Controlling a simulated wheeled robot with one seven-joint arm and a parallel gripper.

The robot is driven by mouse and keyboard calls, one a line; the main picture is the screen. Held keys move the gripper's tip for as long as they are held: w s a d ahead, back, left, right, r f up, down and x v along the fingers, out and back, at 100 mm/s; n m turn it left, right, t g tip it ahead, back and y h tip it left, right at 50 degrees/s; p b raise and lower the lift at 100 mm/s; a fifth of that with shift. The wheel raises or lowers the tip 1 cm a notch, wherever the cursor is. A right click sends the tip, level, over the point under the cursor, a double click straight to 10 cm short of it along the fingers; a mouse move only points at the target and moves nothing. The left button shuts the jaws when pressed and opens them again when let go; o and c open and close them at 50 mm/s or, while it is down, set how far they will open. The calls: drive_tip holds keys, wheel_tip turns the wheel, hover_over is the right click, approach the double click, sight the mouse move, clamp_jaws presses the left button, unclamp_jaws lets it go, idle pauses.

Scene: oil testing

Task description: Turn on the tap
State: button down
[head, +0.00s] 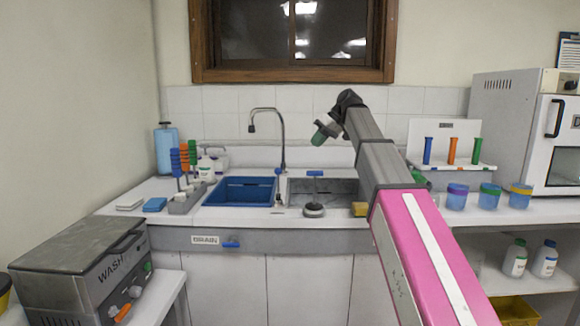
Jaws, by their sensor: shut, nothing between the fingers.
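The tap is a tall dark gooseneck pipe (283,140) rising behind the counter, its spout bent over to the left above the blue sink basin (245,191). A blue-topped upright fitting (315,174) on a round dark base stands at the metal basin to the right; I cannot tell whether it works the tap. A blue lever (231,245) sits on the counter front beside a label. My gripper (319,139) is small in view, shut and empty, right of the gooseneck and above the metal basin. It appears apart from the tap. No running water is visible.
A grey wash unit (80,266) stands at the front left. A rack with coloured pieces (187,200), a blue bottle (166,150) and a yellow sponge (360,209) are around the sinks. Lidded jars (457,198) and a white oven (524,130) are at right.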

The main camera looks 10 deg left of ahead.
drive_tip(key=s+a+f, duration=0.4)
drive_tip(key=a+f, duration=0.4)
drive_tip(key=a, duration=0.2)
drive_tip(key=shift+a+f, duration=0.15)
drive_tip(key=shift+f, duration=0.05)
drive_tip(key=shift+s+n, duration=0.15)
drive_tip(key=shift+n, duration=0.15)
drive_tip(key=shift+s, duration=0.3)
drive_tip(key=shift+s+t, duration=0.5)
drive_tip(key=shift+s+d+n+t, duration=0.2)
drive_tip(key=shift+s+n+t, duration=0.1)
drive_tip(key=shift+s, duration=0.05)
drive_tip(key=shift+s+t, duration=0.3)
drive_tip(key=shift+s, duration=0.1)
